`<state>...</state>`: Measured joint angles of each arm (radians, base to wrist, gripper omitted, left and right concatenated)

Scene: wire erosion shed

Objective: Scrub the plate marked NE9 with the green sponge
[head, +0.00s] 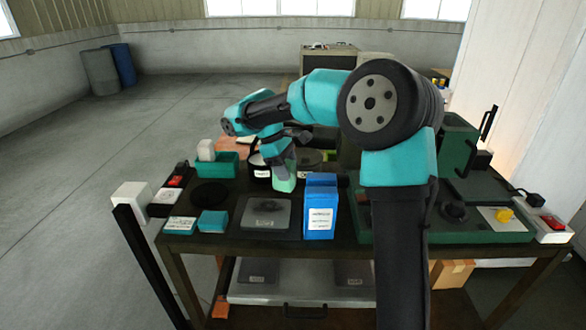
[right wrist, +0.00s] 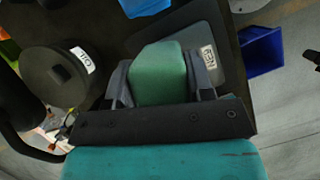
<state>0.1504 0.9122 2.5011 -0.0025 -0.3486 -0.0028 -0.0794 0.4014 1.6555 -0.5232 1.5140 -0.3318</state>
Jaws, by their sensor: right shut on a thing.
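My right gripper (head: 284,170) is shut on the green sponge (head: 284,184), just behind a grey plate (head: 252,222) on the bench. The plate has a dark smudge near its middle. In the right wrist view the sponge (right wrist: 160,72) sits between both fingers and covers part of the plate (right wrist: 196,36). A small white label (right wrist: 209,57) shows beside the sponge; its marking is too small to read surely. I cannot tell whether the sponge touches the plate. My left gripper is not in view.
A blue carton (head: 320,212) stands close right of the plate. Teal boxes (head: 213,222) and a black disc (head: 210,193) lie to its left. Labelled dark pots (head: 259,166) stand behind. A green machine (head: 485,232) fills the right. A shelf below holds more labelled plates (head: 354,271).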

